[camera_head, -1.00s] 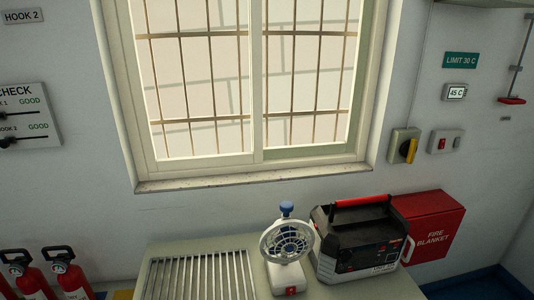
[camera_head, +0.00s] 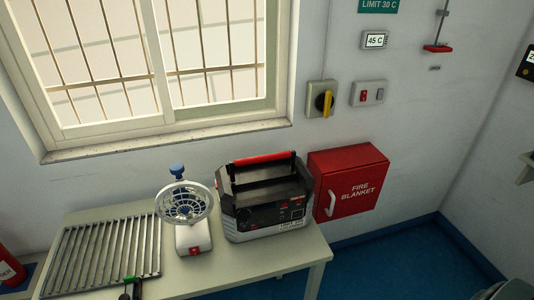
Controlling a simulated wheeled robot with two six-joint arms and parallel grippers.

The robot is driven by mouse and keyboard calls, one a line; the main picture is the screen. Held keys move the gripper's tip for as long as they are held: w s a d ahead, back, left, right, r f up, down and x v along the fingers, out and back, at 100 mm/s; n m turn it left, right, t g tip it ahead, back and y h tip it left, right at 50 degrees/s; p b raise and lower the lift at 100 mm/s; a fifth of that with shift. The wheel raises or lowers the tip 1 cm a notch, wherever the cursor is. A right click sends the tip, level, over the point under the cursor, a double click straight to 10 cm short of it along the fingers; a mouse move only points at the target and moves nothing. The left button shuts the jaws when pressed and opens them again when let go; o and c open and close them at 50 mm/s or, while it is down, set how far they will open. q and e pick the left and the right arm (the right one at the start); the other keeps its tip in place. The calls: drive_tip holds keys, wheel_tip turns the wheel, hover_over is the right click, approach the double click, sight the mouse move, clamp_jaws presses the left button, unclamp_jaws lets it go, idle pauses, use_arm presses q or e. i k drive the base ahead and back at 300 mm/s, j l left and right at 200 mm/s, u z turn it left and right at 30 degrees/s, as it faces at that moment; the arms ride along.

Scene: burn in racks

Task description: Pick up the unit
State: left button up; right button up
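A black and grey boxy unit (camera_head: 266,209) with a red carrying handle (camera_head: 262,158) on top stands upright on the pale table (camera_head: 258,261), near its right end. Its front has dark panels and a light lower edge. A small white fan (camera_head: 187,215) with a round guard and a blue knob stands just left of it. Neither of my grippers can be made out in view.
A slatted metal rack (camera_head: 106,257) lies on the table's left. A small dark item with green and red parts (camera_head: 131,288) shows at the table's front; I cannot tell what it is. A red fire blanket box (camera_head: 349,183) hangs right of the unit. Blue floor (camera_head: 390,262) is open at right.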

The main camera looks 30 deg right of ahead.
sight(250, 208)
drive_tip(key=l+u, duration=0.2)
drive_tip(key=l, duration=0.25)
drive_tip(key=l+u, duration=0.15)
drive_tip(key=l, duration=0.35)
drive_tip(key=l+u, duration=0.2)
drive_tip(key=l, duration=0.25)
drive_tip(key=l+u, duration=0.2)
drive_tip(key=l, duration=0.3)
drive_tip(key=l+u, duration=0.2)
drive_tip(key=l, duration=0.25)
drive_tip(key=k+l+u, duration=0.15)
drive_tip(key=l, duration=0.3)
drive_tip(key=k+l+u, duration=0.2)
drive_tip(key=l, duration=0.2)
drive_tip(key=l+u, duration=0.15)
drive_tip(key=l, duration=0.3)
drive_tip(key=k+l+u, duration=0.2)
drive_tip(key=l, duration=0.25)
drive_tip(key=l+u, duration=0.15)
drive_tip(key=l, duration=0.3)
drive_tip(key=k+l+u, duration=0.2)
drive_tip(key=l, duration=0.2)
drive_tip(key=k+l+u, duration=0.15)
drive_tip(key=l, duration=0.25)
